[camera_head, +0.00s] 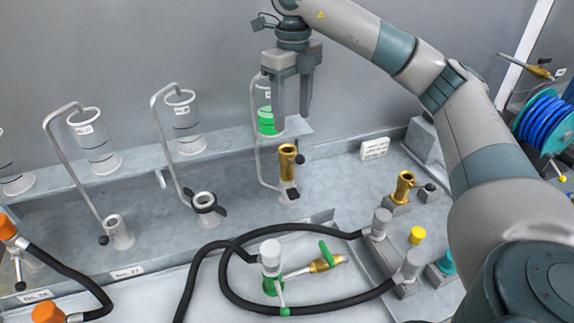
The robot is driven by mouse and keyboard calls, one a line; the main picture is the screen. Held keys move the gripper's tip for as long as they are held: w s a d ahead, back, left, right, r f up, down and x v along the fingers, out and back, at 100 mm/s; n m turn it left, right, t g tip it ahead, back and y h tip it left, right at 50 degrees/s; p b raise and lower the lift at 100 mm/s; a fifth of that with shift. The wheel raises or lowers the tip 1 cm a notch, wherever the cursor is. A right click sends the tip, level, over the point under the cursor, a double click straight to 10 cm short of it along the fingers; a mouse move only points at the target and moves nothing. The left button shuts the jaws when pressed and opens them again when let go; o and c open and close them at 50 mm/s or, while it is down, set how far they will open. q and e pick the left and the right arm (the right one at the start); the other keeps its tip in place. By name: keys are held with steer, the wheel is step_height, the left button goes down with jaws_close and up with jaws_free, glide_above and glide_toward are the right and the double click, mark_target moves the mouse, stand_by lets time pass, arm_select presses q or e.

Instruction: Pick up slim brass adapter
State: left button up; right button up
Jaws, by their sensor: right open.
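Two brass fittings are in view, and I cannot be sure which is the slim brass adapter. One brass fitting (287,162) stands upright on the right-hand station of the rear bench, with a dark handle at its base. The other brass fitting (404,186) stands on a grey block to the right, slightly tilted in the picture. My right gripper (291,114) points down with its two fingers apart and empty. In the picture it is just above the first fitting and apart from it. My left gripper is not in view.
Clear cylinders (182,122) on bent pipes line the shelf at left. A black hose (232,290) loops around a white-topped valve (271,258) with a brass-and-green piece beside it. Grey, yellow and teal caps stand at right. A blue hose reel (545,122) is beyond my right arm.

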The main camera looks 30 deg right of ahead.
steer(key=f, duration=0.1)
steer(key=p, duration=0.2)
glide_toward(287, 169)
steer(key=f, duration=0.1)
steer(key=d+f, duration=0.1)
steer(key=f, duration=0.3)
steer(key=shift+w+d+f, duration=0.25)
steer(key=shift+w+d, duration=0.15)
steer(key=shift+f, duration=0.5)
steer(key=shift+w+a+f+p, duration=0.2)
steer(key=shift+f+p, duration=0.45)
steer(key=shift+p, duration=0.3)
steer(key=f+p, duration=0.1)
steer(key=f, duration=0.2)
steer(key=shift+w+a+p, duration=0.1)
steer(key=shift+a+p, duration=0.1)
steer(key=shift+p, duration=0.15)
steer(key=shift+f, duration=0.45)
